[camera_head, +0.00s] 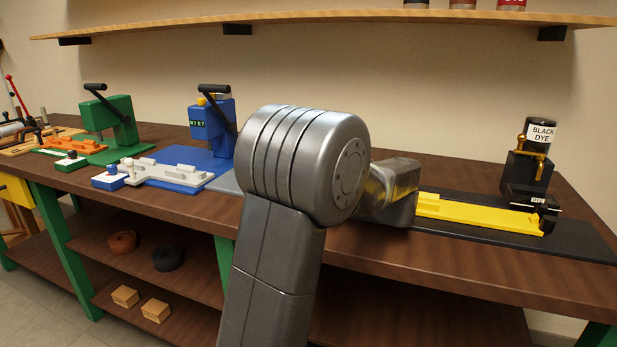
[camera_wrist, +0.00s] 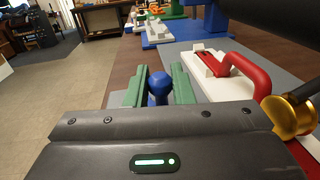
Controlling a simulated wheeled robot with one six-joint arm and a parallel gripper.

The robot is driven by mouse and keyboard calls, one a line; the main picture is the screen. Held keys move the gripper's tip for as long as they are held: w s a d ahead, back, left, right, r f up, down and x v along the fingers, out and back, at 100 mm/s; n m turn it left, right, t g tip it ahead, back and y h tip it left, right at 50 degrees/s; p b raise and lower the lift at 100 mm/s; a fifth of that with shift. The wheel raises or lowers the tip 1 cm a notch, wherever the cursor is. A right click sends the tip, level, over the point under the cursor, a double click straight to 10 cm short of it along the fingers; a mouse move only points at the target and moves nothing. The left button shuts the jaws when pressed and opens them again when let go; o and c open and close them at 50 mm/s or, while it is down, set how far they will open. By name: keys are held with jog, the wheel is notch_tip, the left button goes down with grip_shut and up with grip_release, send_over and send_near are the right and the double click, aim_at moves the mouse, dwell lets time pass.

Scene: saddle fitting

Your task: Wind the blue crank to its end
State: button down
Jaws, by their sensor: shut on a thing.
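In the wrist view, the blue knob (camera_wrist: 158,83) of the crank stands between the two green fingers of my gripper (camera_wrist: 159,90). My gripper is shut on this knob. The rest of the crank is hidden below by the dark gripper body. In the head view, my large grey arm joint covers the middle of the bench, and the gripper and blue crank are hidden behind it.
Close right in the wrist view are a red handle (camera_wrist: 252,70) and a brass part (camera_wrist: 290,115). In the head view, a green press (camera_head: 110,125), a blue press (camera_head: 212,125) and a yellow slide (camera_head: 480,213) with a black dye stand (camera_head: 525,170) share the bench. A shelf (camera_head: 330,17) hangs above.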

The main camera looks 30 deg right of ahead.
dwell(0.4)
jog(key=c, duration=1.3)
grip_release()
jog(key=shift+w, duration=0.1)
jog(key=p+v, duration=0.1)
jog(key=v, duration=0.6)
jog(key=shift+s+d+f+p, duration=0.1)
jog(key=shift+s+d+p, duration=0.1)
jog(key=shift+p, duration=0.15)
jog(key=shift+a, duration=0.1)
